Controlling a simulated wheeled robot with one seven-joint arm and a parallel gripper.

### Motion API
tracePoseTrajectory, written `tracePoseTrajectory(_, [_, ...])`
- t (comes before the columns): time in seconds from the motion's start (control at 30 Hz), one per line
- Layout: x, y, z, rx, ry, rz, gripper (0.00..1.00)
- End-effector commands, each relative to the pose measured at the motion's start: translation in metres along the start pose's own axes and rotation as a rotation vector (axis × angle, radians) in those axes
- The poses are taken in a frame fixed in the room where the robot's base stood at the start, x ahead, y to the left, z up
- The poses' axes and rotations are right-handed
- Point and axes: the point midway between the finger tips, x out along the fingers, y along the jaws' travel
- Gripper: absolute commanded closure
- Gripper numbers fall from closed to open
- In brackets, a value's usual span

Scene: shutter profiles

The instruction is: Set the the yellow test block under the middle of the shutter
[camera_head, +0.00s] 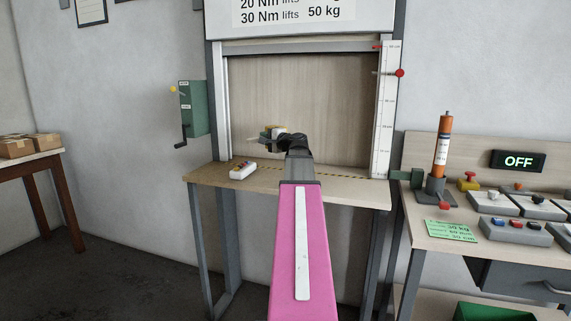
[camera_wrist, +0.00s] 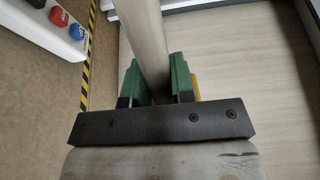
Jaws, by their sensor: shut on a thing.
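My gripper (camera_head: 270,137) is in front of the shutter opening, above the counter, at the end of my pink arm. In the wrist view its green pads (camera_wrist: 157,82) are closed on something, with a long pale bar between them. A sliver of yellow (camera_wrist: 196,87) shows beside the right pad, and a small patch of the yellow test block (camera_head: 278,127) shows at the gripper in the head view. Most of the block is hidden. The shutter (camera_head: 300,46) is raised, its lower edge near the top of the opening.
A counter (camera_head: 345,190) with a black-and-yellow stripe (camera_wrist: 86,75) runs below the opening. A white button box (camera_head: 243,169) stands at its left. A green crank box (camera_head: 193,108) is left of the frame, a height scale (camera_head: 383,120) right. A bench with an OFF display (camera_head: 518,161) is farther right.

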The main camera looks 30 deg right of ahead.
Motion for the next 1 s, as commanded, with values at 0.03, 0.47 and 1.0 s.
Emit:
tracePoseTrajectory(0.03, [0.000, 0.005, -0.011, 0.002, 0.001, 0.002, 1.00])
tracePoseTrajectory(0.47, [-0.010, 0.053, -0.092, 0.001, 0.001, 0.000, 1.00])
tracePoseTrajectory(1.0, [-0.013, 0.096, -0.105, 0.001, 0.000, 0.000, 1.00])
